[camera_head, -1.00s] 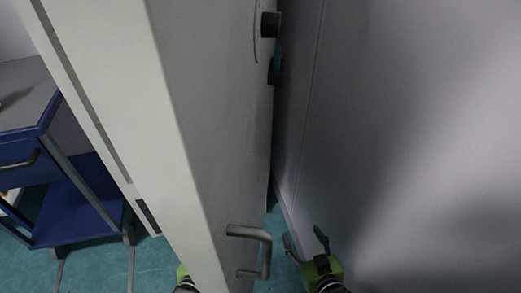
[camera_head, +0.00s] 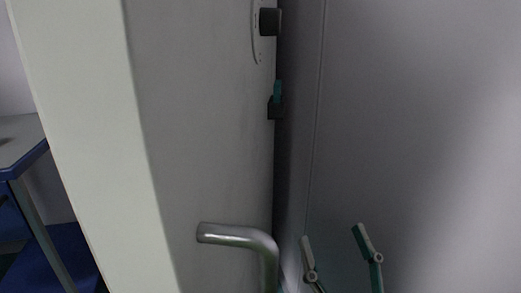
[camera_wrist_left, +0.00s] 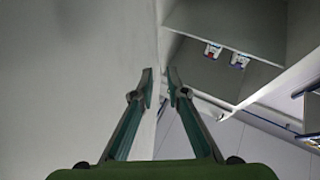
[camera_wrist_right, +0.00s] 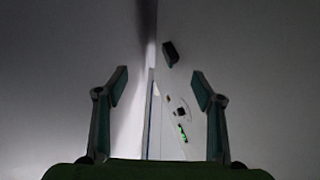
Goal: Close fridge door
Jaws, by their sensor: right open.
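A tall pale door-like panel (camera_head: 200,130), apparently the fridge door, fills the left and middle of the head view. Its thick front edge (camera_head: 85,140) faces me. A bent metal handle (camera_head: 238,237) is on its right face, low down. My right gripper (camera_head: 333,240) is open and empty to the right of the handle, before a large grey surface (camera_head: 420,120). It also shows in the right wrist view (camera_wrist_right: 160,80). My left gripper (camera_wrist_left: 160,76) shows only in the left wrist view. Its fingertips are a narrow gap apart, with nothing visible between them, beside a pale surface.
A black knob (camera_head: 269,22) and a dark block (camera_head: 276,109) sit on the panel's far side. A blue-edged cart (camera_head: 25,150) stands at the left. The right wrist view shows a panel with green lights (camera_wrist_right: 183,133). A grey shelf (camera_wrist_left: 225,70) holds small items in the left wrist view.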

